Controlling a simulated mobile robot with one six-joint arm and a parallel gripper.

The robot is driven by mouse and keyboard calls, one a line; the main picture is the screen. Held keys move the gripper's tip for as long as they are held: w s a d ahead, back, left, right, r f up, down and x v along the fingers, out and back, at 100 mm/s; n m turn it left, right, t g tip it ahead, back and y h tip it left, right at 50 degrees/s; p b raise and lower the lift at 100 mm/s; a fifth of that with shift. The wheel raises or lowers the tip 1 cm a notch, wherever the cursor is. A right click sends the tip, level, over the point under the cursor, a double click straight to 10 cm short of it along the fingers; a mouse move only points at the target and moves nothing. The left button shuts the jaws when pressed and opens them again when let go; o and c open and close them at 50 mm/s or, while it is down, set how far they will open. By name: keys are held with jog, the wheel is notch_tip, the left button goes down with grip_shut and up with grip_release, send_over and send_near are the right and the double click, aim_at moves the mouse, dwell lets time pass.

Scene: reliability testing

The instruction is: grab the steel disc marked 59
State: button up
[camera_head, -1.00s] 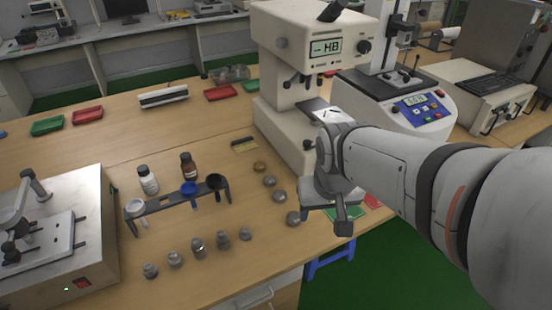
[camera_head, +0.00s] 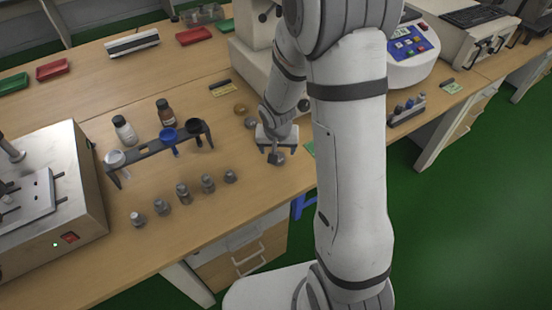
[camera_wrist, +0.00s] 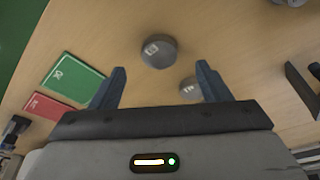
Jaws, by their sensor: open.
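Grey steel discs stand in a short line on the bench. In the head view one disc (camera_head: 250,123) is behind my gripper (camera_head: 276,148), and another disc (camera_head: 278,159) shows just below its fingers. In the wrist view my gripper (camera_wrist: 160,69) is open and empty. A disc with a small pale label (camera_wrist: 158,51) sits ahead of the gap between the fingertips, apart from both fingers. I cannot read the number 59 on any disc.
A brass-coloured disc (camera_head: 240,108) ends the line. Several small metal pieces (camera_head: 183,194) stand to the left, before a dark rack (camera_head: 150,147) and two bottles (camera_head: 124,130). Green (camera_wrist: 74,82) and red (camera_wrist: 50,107) cards lie left in the wrist view. The hardness tester (camera_head: 249,64) stands behind.

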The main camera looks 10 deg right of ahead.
jog(key=b+x, duration=0.1)
jog(key=x, duration=0.4)
jog(key=shift+w+d+f, duration=0.1)
jog(key=shift+f, duration=0.1)
jog(key=c, duration=1.2)
